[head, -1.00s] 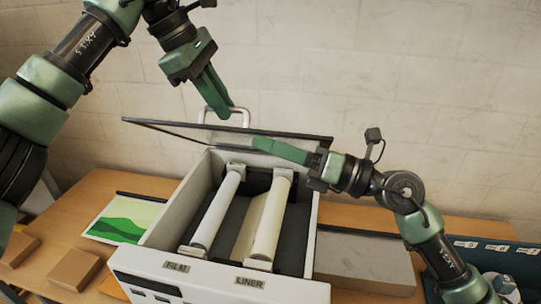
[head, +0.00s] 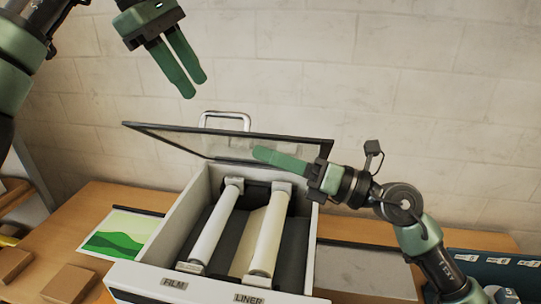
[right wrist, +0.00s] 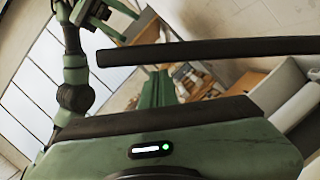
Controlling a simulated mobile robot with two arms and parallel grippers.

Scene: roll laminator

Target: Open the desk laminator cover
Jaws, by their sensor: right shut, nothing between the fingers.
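The laminator (head: 185,220) is a white box on the desk. Its dark-framed clear cover (head: 180,141) stands raised at the back, leaning, with a metal handle (head: 224,119) on its far side. Inside, the film roll (head: 215,225) and liner roll (head: 268,228) are exposed. My left gripper (head: 197,90) is empty, up and left of the cover, its two fingers a little apart. My right gripper (head: 258,154) is shut and empty, its fingers across the cover's near face; whether they touch it I cannot tell. The right wrist view shows a dark bar (right wrist: 210,49) near the fingers (right wrist: 155,90).
A green-and-white picture sheet (head: 122,233) and brown blocks (head: 68,283) lie on the desk at left. A grey flat-topped box (head: 365,270) is right of the laminator. A blue labelled holder (head: 490,268) is at far right. A wall stands behind.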

